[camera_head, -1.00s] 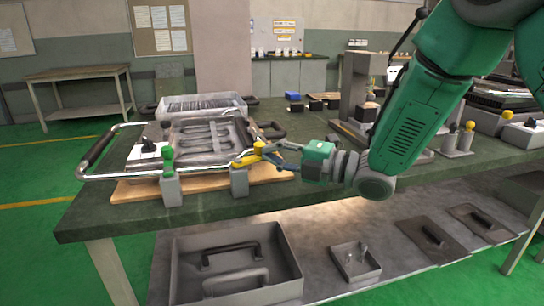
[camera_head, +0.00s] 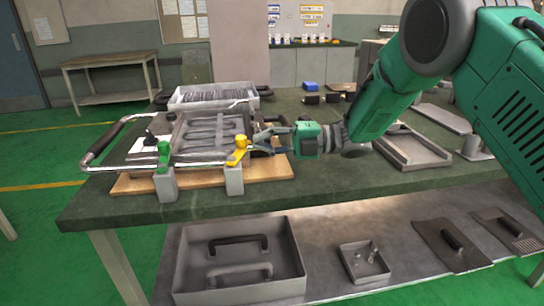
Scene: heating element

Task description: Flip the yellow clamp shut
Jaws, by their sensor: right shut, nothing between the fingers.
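The yellow clamp (camera_head: 238,152) sits on top of a grey post (camera_head: 234,181) at the front right of the metal-framed heating element (camera_head: 208,138). Its knob points up, and its lower part lies at the right end of the front tube. My right gripper (camera_head: 260,140) comes in from the right with its fingers just to the right of the clamp. Its fingers are shut with nothing between them. I cannot tell whether the fingertips touch the clamp. A green clamp (camera_head: 163,153) stands upright on the other grey post (camera_head: 166,184). My left gripper is out of view.
The element rests on a wooden board (camera_head: 205,178) on the dark green table (camera_head: 330,187). A black handle (camera_head: 106,142) sticks out left. Behind is a grey tray (camera_head: 210,98). An open grey fixture (camera_head: 413,150) lies right. Bins (camera_head: 240,256) sit on the lower shelf.

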